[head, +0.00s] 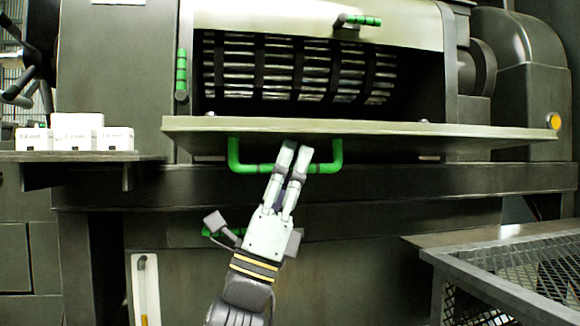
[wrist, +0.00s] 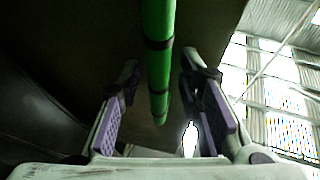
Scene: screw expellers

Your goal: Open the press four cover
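The press cover (head: 400,136) is a long pale panel, folded down so that it juts out roughly level below the press opening. The slotted cage (head: 300,70) shows behind it. A green handle (head: 235,158) with dark bands hangs under the cover's front. My gripper (head: 297,151) reaches up to the handle from below, its fingertips overlapping the handle's middle in the head view. In the wrist view, the green bar (wrist: 157,50) runs between my two fingers, with a visible gap on each side. The fingers look apart, not closed on it.
A shelf (head: 80,156) with white boxes (head: 76,131) is at the left. A metal mesh table (head: 530,262) stands at the lower right. Another green handle (head: 181,75) is left of the opening, and one (head: 360,20) is above it. A yellow button (head: 553,121) is at the right.

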